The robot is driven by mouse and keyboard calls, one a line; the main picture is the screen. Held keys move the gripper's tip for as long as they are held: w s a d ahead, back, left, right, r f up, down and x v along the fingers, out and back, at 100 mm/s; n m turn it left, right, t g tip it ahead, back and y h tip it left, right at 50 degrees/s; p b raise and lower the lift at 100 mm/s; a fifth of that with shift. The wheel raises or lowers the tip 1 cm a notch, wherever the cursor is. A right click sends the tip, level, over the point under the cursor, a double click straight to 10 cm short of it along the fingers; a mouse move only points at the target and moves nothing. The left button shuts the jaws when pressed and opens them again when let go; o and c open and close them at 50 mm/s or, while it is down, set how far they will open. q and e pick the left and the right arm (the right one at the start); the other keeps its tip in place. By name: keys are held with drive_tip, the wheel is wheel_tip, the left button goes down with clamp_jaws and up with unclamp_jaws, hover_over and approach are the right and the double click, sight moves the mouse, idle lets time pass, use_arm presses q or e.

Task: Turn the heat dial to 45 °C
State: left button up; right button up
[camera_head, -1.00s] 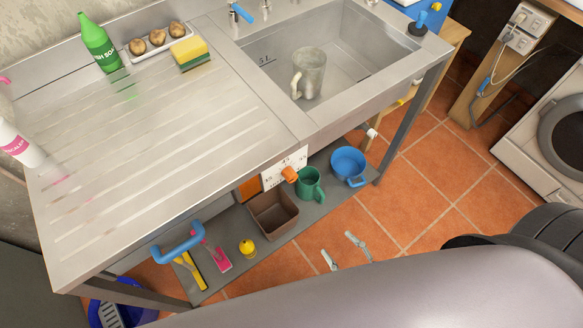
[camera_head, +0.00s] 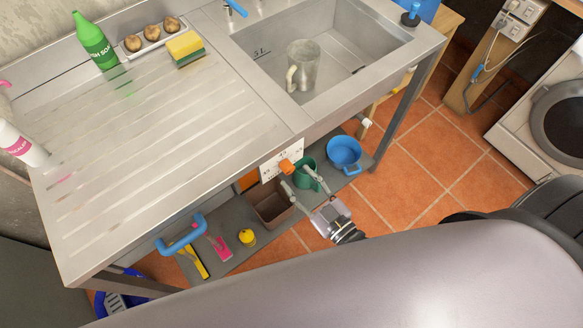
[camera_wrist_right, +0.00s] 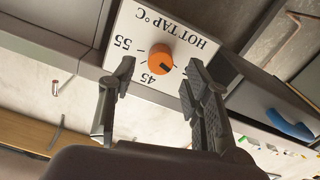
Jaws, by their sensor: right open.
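The heat dial is an orange knob (camera_head: 286,167) on a white plate (camera_head: 269,174) on the sink unit's front. In the right wrist view the knob (camera_wrist_right: 161,60) sits on the plate (camera_wrist_right: 195,22), marked "HOT TAP °C", 45 and 55, upside down. A small dark mark on the knob points to the lower right, off the 45 on the side away from 55. My right gripper (camera_head: 299,179) is open and empty in front of the dial. In the wrist view its fingers (camera_wrist_right: 160,74) stand apart on either side below the knob, with no contact visible. My left gripper is out of view.
Below the dial, a low shelf holds a brown bin (camera_head: 268,211), a green mug (camera_head: 307,172), a blue pot (camera_head: 344,152) and a yellow object (camera_head: 247,237). A blue handle (camera_head: 183,236) juts out at the left. Floor in front is open.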

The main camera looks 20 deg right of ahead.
sight(291, 171)
drive_tip(key=shift+x, duration=1.9)
drive_tip(key=shift+c, duration=0.5)
clamp_jaws()
